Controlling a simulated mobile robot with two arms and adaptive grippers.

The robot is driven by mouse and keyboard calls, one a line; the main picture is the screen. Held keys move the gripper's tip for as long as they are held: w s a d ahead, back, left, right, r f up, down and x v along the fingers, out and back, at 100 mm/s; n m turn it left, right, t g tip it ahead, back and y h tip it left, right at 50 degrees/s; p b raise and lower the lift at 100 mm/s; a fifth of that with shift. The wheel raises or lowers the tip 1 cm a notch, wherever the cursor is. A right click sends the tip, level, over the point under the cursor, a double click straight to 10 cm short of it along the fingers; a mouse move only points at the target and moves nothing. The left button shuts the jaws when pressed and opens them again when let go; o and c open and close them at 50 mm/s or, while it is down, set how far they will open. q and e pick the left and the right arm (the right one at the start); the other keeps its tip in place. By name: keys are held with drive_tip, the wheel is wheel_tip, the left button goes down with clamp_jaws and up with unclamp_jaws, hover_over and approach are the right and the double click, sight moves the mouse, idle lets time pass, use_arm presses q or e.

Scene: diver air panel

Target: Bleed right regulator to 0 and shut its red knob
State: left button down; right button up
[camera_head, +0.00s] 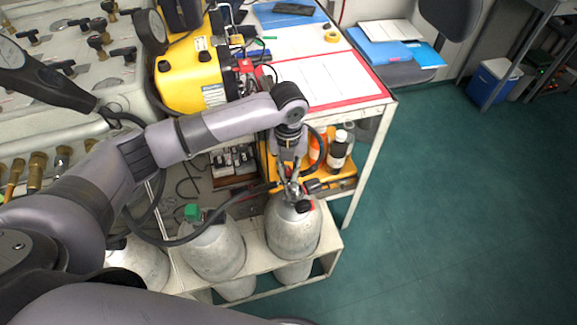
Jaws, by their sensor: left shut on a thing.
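My left gripper (290,180) points down over the right-hand grey cylinder (293,235). Its fingers are closed at the metal valve and regulator fitting (293,192) on the cylinder's top; the fingers partly hide what they hold. A black hose (235,203) runs from the fitting to the left. My right gripper is not in view. No gauge reading can be made out.
A second cylinder with a green knob (192,212) stands to the left in the white rack (325,250). Bottles (338,150) stand on a yellow shelf close behind the gripper. The table (340,85) is behind it. The green floor (460,220) at right is clear.

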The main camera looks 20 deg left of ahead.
use_arm(q)
drive_tip(key=shift+r+n+p, duration=0.2)
drive_tip(key=shift+n+p, duration=0.4)
drive_tip(key=shift+p, duration=0.35)
drive_tip(key=n+p, duration=0.6)
drive_tip(key=p, duration=0.1)
drive_tip(key=shift+d+n+p, duration=0.1)
drive_tip(key=shift+n+p, duration=0.25)
drive_tip(key=shift+n, duration=0.05)
drive_tip(key=shift+n+p, duration=0.7)
drive_tip(key=shift+n, duration=0.2)
drive_tip(key=n+p, duration=0.4)
drive_tip(key=n, duration=0.2)
drive_tip(key=n+p, duration=0.3)
drive_tip(key=n, duration=0.2)
drive_tip(key=shift+f, duration=0.15)
drive_tip(key=shift+w+n, duration=0.1)
drive_tip(key=shift+n, duration=0.3)
drive_tip(key=c, duration=1.5)
unclamp_jaws()
